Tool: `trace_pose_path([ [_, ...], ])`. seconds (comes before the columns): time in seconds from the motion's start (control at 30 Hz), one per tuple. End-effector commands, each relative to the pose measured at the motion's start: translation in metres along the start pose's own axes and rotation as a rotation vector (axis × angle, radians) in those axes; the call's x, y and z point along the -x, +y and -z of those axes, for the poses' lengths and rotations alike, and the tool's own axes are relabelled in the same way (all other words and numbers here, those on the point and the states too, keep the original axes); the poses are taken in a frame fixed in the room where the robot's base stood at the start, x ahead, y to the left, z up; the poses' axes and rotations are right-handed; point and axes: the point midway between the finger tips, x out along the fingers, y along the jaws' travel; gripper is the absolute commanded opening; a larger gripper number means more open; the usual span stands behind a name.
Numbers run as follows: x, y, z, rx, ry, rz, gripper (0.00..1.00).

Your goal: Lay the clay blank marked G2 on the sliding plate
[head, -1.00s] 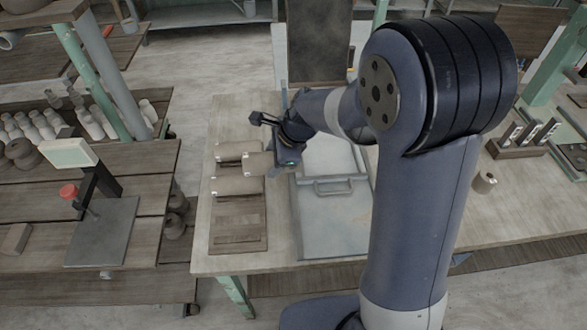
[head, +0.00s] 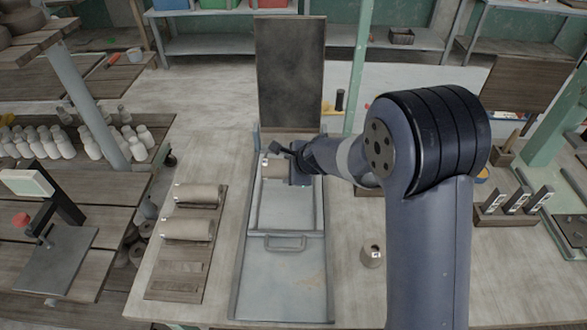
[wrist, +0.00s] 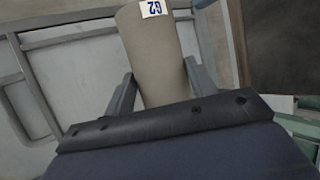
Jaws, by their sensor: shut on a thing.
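The clay blank marked G2 (wrist: 150,55) is a beige cylinder with a white label. My gripper (wrist: 160,85) is shut on it, with one finger on each side. In the head view the blank (head: 273,171) lies sideways at or over the far part of a grey metal bed, and my gripper (head: 288,163) is at its right end.
Two more blanks (head: 188,229) lie on a wooden rack (head: 165,292) left of the bed. A dark upright board (head: 290,75) stands behind the bed. A small labelled pot (head: 372,256) stands to the right. The near plate is bare.

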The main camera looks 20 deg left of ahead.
Motion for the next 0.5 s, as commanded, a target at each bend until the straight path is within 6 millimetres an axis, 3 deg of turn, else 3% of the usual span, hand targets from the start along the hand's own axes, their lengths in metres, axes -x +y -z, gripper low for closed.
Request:
trace_pose_path([
  [0.5,-0.028,0.02,0.012,-0.001,0.0,0.002,0.12],
])
